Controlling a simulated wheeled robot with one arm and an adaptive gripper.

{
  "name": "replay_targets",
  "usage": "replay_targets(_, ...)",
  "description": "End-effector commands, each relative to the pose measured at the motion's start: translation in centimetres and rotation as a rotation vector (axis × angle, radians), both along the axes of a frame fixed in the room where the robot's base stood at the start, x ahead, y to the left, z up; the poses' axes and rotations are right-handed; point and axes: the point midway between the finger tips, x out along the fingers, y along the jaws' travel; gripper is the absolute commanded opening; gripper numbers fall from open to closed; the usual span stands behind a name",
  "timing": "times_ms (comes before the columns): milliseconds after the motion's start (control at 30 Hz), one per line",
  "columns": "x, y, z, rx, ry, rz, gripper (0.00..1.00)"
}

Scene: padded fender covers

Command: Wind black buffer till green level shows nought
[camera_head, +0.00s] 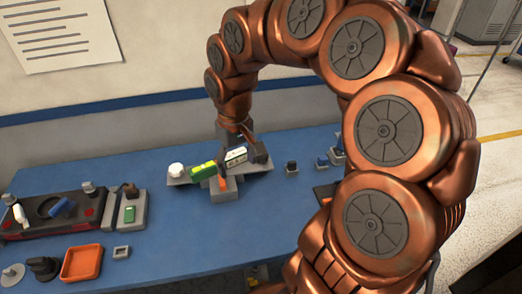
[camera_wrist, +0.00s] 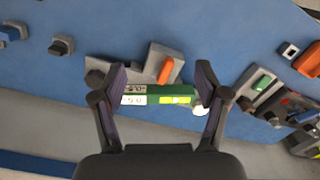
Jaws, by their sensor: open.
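The green level (camera_head: 203,170) sits on a grey stand (camera_head: 223,189) on the blue bench, with yellow vials on its top. In the wrist view the green level (camera_wrist: 160,92) lies crosswise, beside a white readout (camera_wrist: 133,100) whose digits are too small to read surely. A white knob (camera_wrist: 200,111) is at one end. A dark knob-like part (camera_wrist: 97,78), perhaps the black buffer, is at the other end, partly hidden by my finger. My gripper (camera_wrist: 161,72) is open and empty above the stand, fingers spread either side of the level. Contact cannot be told.
An orange lever (camera_wrist: 166,70) stands on the stand. Small dark blocks (camera_head: 291,166) lie to the right. At left are a black case (camera_head: 50,212), a grey unit with a green part (camera_head: 129,213) and an orange tray (camera_head: 82,263).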

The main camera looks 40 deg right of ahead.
Motion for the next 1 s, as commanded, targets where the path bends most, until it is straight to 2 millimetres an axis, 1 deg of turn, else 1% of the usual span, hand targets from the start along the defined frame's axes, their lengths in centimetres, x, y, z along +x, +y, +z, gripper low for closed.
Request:
replay_targets(33,1.6,-1.2,-0.1,0.004,-0.003,-0.021,0.74)
replay_targets(67,2.4,-1.9,-0.3,0.006,-0.008,-0.034,0.74)
replay_targets(100,3.6,-3.1,-0.5,0.005,-0.014,-0.055,0.74)
replay_targets(233,6.6,-6.9,-1.6,0.000,-0.024,-0.123,0.74)
replay_targets(300,7.7,-8.9,-2.3,-0.007,-0.027,-0.158,0.74)
replay_targets(400,8.7,-11.2,-3.3,-0.015,-0.026,-0.200,0.74)
replay_targets(500,9.3,-12.9,-3.9,-0.024,-0.027,-0.231,0.74)
replay_targets(600,9.5,-13.7,-4.4,-0.028,-0.025,-0.247,0.74)
replay_targets(767,9.4,-14.1,-5.4,-0.030,-0.020,-0.253,0.74)
replay_targets(1000,9.3,-14.0,-8.9,-0.029,-0.018,-0.250,0.74)
